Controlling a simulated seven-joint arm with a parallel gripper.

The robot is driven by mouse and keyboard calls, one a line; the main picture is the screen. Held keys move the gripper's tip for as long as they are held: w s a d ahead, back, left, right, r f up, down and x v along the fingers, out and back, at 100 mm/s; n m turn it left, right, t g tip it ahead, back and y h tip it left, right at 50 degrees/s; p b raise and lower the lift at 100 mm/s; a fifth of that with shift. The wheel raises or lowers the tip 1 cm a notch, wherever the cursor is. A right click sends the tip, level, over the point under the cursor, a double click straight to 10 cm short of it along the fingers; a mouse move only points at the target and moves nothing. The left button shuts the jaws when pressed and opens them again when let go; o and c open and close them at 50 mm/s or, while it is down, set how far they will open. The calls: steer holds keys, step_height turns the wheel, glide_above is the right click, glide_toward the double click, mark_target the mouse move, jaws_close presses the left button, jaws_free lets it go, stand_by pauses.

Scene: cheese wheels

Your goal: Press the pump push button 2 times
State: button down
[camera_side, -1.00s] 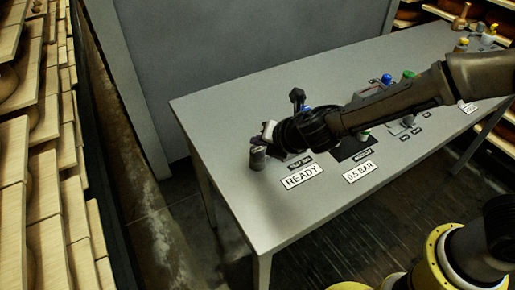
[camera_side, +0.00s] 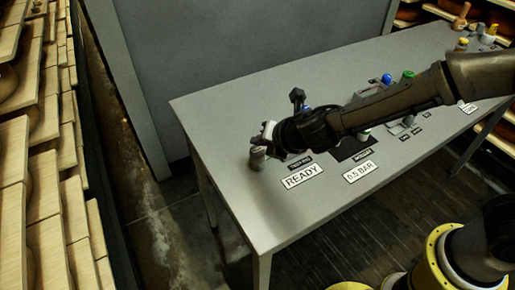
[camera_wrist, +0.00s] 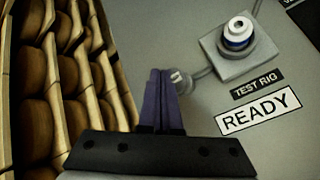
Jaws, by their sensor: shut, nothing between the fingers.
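A round button with a white top and blue ring (camera_wrist: 238,33) sits on a grey box to the right. No readable label marks either as the pump button. My gripper (camera_wrist: 165,74) is shut and empty, its tips close beside the round fitting; I cannot tell whether they touch.
A READY sign (camera_side: 301,176) and a 0.5 BAR sign (camera_side: 361,171) lie on the grey table (camera_side: 230,205). Blue (camera_side: 387,78) and green (camera_side: 408,75) knobs stand farther right. Shelves of cheese wheels (camera_wrist: 60,70) line the left. The table's front strip is clear.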

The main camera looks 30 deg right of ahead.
mark_target(260, 153)
steer(key=shift+f, duration=0.25)
steer(key=shift+f, duration=0.2)
steer(key=shift+f, duration=0.9)
stand_by(1.4)
steer(key=shift+r, duration=1.3)
steer(key=shift+r, duration=2.5)
